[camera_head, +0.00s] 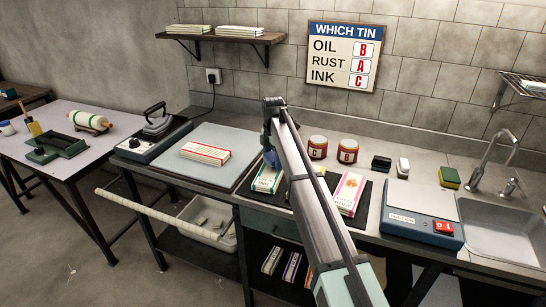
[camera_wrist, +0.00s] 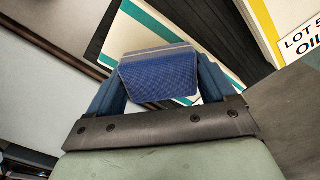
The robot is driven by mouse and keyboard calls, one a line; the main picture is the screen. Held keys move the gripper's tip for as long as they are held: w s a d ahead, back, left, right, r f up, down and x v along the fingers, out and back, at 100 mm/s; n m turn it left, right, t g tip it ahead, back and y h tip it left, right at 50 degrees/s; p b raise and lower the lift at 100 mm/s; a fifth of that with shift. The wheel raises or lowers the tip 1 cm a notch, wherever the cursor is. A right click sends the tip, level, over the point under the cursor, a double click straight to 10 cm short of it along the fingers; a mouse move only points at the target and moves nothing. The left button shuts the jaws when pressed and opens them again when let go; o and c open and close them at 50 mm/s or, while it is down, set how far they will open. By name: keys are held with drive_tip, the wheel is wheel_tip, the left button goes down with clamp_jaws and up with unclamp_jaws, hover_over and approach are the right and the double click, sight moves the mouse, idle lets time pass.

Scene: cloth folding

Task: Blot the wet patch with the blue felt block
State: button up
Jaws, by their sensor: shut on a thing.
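My gripper (camera_wrist: 157,90) is shut on the blue felt block (camera_wrist: 160,76), with one dark blue finger on each side of it. In the wrist view the block is over a white cloth with teal stripes (camera_wrist: 150,28); I cannot tell whether it touches. In the head view this teal-striped cloth (camera_head: 267,180) lies on the dark mat, left of my arm, which partly hides it. My gripper (camera_head: 271,158) is small and mostly behind the arm there. A yellow-edged cloth with an oil label (camera_wrist: 300,42) is at the right in the wrist view. No wet patch can be made out.
A pink-edged cloth (camera_head: 350,190) lies right of my arm. Jars C (camera_head: 317,147) and B (camera_head: 347,150) stand behind. A red-striped cloth (camera_head: 206,152) lies on the grey board (camera_head: 190,176) at left. A blue device (camera_head: 420,226) and sink (camera_head: 500,230) are at right.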

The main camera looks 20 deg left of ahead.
drive_tip(key=shift+f, duration=0.4)
idle(0.8)
drive_tip(key=shift+r, duration=0.1)
drive_tip(key=shift+r, duration=3.45)
